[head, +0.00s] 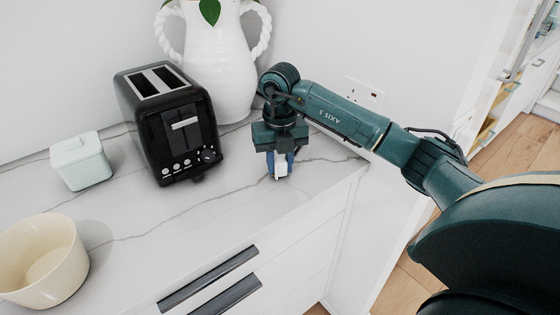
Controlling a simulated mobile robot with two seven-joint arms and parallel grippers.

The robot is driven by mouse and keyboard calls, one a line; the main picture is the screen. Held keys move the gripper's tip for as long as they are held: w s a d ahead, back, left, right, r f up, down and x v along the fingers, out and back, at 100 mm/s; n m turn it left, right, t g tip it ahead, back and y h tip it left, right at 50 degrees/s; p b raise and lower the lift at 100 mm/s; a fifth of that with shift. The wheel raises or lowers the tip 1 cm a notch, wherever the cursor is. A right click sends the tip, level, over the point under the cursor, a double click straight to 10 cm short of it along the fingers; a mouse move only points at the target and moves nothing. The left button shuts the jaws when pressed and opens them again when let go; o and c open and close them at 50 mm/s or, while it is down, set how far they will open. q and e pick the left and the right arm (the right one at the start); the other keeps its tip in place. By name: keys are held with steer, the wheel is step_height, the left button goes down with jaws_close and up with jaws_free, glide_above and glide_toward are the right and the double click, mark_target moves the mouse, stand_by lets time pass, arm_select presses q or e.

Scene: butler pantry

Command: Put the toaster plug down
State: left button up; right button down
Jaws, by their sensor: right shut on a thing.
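The toaster plug (281,170) is a small white piece between the fingertips of my right gripper (280,164). The gripper points down and is shut on the plug, just above or at the marble counter; I cannot tell whether the plug touches it. The black toaster (170,122) stands to the left of the gripper, with two slots on top and knobs low on its front. A cord from the plug cannot be made out. My left gripper is out of view.
A white vase (221,60) with twisted handles stands behind the toaster. A pale lidded box (80,160) and a cream bowl (42,262) are on the left. A wall socket (363,92) is behind my right arm. The counter (215,215) is clear in front of the toaster.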

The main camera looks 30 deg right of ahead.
mark_target(280, 160)
steer(key=shift+f, duration=0.25)
steer(key=c, duration=1.1)
jaws_free()
steer(key=shift+c, duration=0.2)
steer(key=shift+r, duration=0.1)
steer(key=shift+r, duration=0.25)
step_height(280, 160, up, 13)
steer(key=p, duration=0.1)
steer(key=shift+f+p, duration=0.2)
steer(key=shift+p, duration=0.1)
